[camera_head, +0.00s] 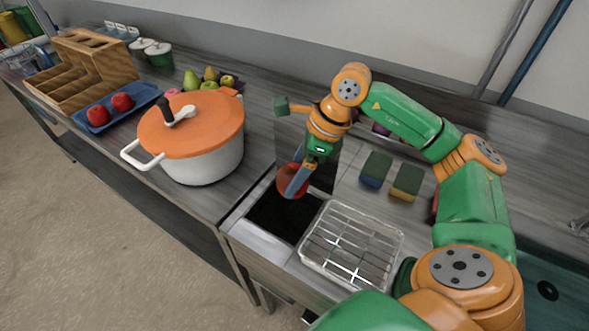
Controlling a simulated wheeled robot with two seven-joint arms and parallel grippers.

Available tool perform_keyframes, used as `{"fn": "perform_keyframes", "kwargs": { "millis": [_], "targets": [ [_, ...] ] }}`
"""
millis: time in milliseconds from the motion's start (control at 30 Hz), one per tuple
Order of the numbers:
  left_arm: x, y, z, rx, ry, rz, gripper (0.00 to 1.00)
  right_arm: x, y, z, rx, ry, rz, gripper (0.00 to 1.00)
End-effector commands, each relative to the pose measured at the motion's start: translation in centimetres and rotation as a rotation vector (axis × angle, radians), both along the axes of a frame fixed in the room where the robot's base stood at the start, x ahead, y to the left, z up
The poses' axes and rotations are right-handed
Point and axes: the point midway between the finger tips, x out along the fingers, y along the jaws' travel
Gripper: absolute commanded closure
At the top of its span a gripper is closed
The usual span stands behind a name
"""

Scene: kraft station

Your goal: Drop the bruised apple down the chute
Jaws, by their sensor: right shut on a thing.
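My right gripper (297,183) is shut on a reddish apple (288,177) and holds it over the back part of the chute opening. The blue-grey fingers hide part of the apple, and any bruise is too small to make out. The chute (283,214) is a dark square hole in the metal counter, with a light metal rim. The gripper points down and towards the left. My left gripper is not in view.
A large white pot with an orange lid (192,125) stands left of the chute. A wire rack (352,245) sits right of it. Two sponges (377,166) lie behind. A blue tray (117,106) holds two red apples; pears and other fruit (208,80) lie behind the pot.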

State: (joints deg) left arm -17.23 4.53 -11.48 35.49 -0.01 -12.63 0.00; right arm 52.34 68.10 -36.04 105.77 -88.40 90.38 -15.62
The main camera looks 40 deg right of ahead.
Motion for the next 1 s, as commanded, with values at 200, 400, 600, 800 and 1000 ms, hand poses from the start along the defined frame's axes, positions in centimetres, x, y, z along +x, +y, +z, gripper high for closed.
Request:
{"fn": "perform_keyframes", "kwargs": {
  "millis": [200,400,600,800,1000],
  "targets": [
    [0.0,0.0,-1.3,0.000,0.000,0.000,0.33,0.0,0.0,-1.5,0.001,-0.001,0.001,0.81],
    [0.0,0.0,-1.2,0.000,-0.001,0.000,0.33,0.0,0.0,-1.4,0.001,-0.001,0.001,0.00],
    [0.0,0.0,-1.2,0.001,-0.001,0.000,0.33,0.0,0.0,-1.4,0.000,0.000,0.002,0.00],
    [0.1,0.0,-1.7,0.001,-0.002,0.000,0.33,-0.7,-1.0,1.6,0.000,-0.006,0.000,0.00],
    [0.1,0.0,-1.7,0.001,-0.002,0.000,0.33,-1.5,-2.0,4.8,0.001,-0.004,0.001,0.00]
  ]
}}
